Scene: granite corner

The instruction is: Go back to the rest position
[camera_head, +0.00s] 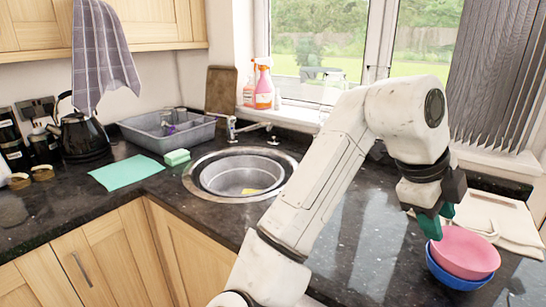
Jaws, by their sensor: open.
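My gripper (434,222) is at the right, above the worktop, at the end of my white arm. Its green fingertips point down and are open. They are close to the left rim of a pink bowl (465,252); I cannot tell whether they touch it. The pink bowl sits in a blue bowl (458,279), which stands on the dark granite worktop (360,250). Nothing shows held between the fingers.
A round sink (205,187) lies left of my arm, with a tap (232,128) behind it. A grey basin (165,130), a green cloth (126,171), a sponge (177,157) and a black kettle (82,135) are further left. A folded beige cloth (500,220) lies behind the bowls.

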